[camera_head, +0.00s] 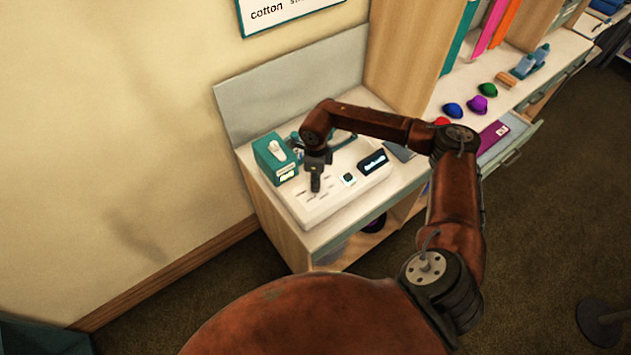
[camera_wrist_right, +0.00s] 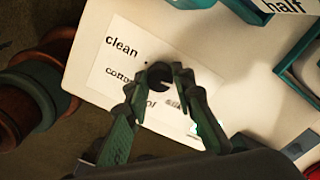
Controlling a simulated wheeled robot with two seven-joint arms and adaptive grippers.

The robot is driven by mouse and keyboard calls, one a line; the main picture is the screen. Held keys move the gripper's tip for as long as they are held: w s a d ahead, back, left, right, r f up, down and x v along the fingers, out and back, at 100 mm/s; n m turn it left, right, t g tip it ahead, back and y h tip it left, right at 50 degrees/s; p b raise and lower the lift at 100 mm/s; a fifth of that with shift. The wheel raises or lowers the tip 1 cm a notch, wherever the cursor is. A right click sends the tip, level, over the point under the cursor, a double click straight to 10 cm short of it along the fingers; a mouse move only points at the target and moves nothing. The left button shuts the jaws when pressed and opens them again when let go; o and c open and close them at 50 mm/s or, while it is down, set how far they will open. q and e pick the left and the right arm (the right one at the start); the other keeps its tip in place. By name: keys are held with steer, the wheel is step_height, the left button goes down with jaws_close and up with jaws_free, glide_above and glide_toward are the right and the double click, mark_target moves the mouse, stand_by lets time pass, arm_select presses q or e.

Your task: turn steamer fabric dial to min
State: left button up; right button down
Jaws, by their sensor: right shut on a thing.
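The steamer (camera_head: 350,206) is a pale flat unit on the counter, with small printed marks, a small light panel and a dark display. My right gripper (camera_head: 316,188) points down at its printed left part. In the right wrist view my right gripper (camera_wrist_right: 168,78) is shut on the dark round fabric dial (camera_wrist_right: 157,75). The dial stands on a white label (camera_wrist_right: 125,62) reading "clean" and "cotton"; other words are partly hidden by the fingers. I cannot read which mark the dial points at. My left gripper is not in view.
A teal box (camera_head: 268,160) stands beside the steamer at the back left. A grey backboard (camera_head: 290,90) and the wall are behind. To the right, a shelf counter (camera_head: 465,82) holds small coloured items.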

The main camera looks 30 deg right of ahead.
steer(key=c, duration=1.6)
jaws_free()
step_height(320, 180, up, 12)
steer(key=shift+r, duration=0.1)
